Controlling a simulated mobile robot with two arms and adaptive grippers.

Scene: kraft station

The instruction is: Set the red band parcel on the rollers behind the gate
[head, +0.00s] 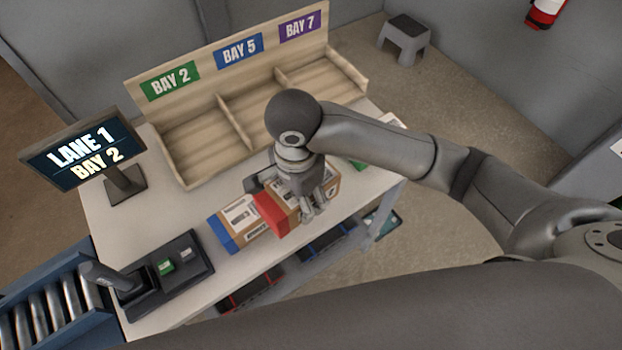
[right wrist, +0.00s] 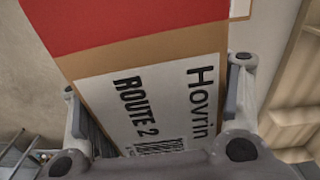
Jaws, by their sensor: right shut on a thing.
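The red band parcel (head: 274,213) is a brown box with a red end and a white label. My right gripper (head: 312,208) is shut on it from above, over the front edge of the table. In the right wrist view the parcel (right wrist: 150,60) lies between the two fingers (right wrist: 155,110), its label reading "Hovrin" and "ROUTE 2". The rollers (head: 45,312) are at the lower left in a blue frame. I cannot make out the gate clearly. My left gripper is not in view.
A blue-ended parcel (head: 238,222) sits just left of the red one. A black scanner stand (head: 185,282) and a screen (head: 85,148) reading "LANE 1 BAY 2" stand to the left. A wooden bay rack (head: 190,160) lines the back. Bare table shows between parcels and stand.

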